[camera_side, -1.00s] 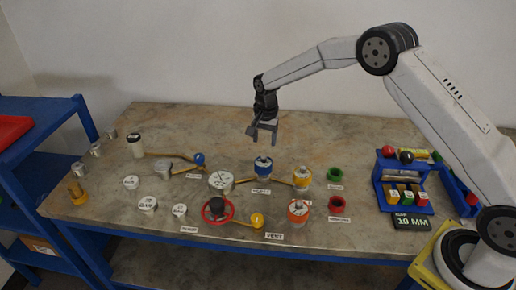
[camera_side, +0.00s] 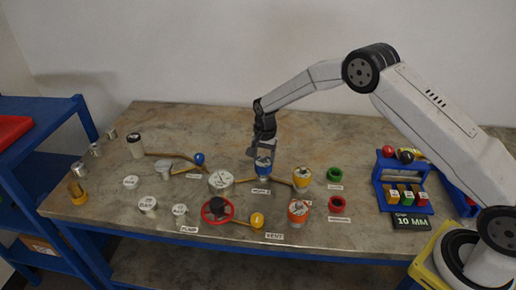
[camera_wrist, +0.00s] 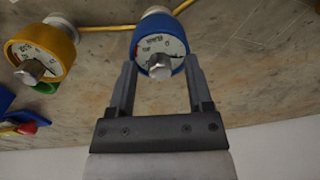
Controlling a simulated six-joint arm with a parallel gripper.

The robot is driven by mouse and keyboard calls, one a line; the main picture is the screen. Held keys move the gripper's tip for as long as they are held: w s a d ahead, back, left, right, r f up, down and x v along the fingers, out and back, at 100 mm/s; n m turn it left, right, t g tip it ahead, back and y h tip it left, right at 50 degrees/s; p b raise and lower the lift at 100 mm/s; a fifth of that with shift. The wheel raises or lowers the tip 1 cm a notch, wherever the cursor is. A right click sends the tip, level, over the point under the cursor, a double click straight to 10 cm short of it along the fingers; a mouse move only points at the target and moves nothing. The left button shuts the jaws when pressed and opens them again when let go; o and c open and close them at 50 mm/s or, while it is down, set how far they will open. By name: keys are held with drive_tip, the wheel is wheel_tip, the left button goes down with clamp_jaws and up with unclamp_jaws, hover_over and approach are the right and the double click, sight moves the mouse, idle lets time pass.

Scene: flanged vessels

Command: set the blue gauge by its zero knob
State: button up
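The blue gauge (camera_side: 263,170) stands upright near the middle of the bench. In the wrist view, the blue gauge (camera_wrist: 181,46) shows a white dial and a silver zero knob (camera_wrist: 160,72). My gripper (camera_side: 263,153) is right above the gauge, pointing down. In the wrist view, my gripper (camera_wrist: 161,64) is open, with one finger on each side of the knob and a gap between the knob and each finger. In the side view the fingers hide the knob and part of the gauge's top.
A yellow gauge (camera_side: 302,179) stands close to the right, joined by a brass pipe. An orange gauge (camera_side: 298,214) and a red handwheel (camera_side: 217,212) are in front. A silver flanged vessel (camera_side: 221,184) stands to the left. The bench behind is clear.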

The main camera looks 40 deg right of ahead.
clamp_jaws()
drive_tip(key=shift+n, duration=0.3)
drive_tip(key=n, duration=0.5)
drive_tip(key=shift+n, duration=0.3)
drive_tip(key=n, duration=0.5)
drive_tip(key=shift+n, duration=0.3)
drive_tip(key=shift+o, duration=0.5)
unclamp_jaws()
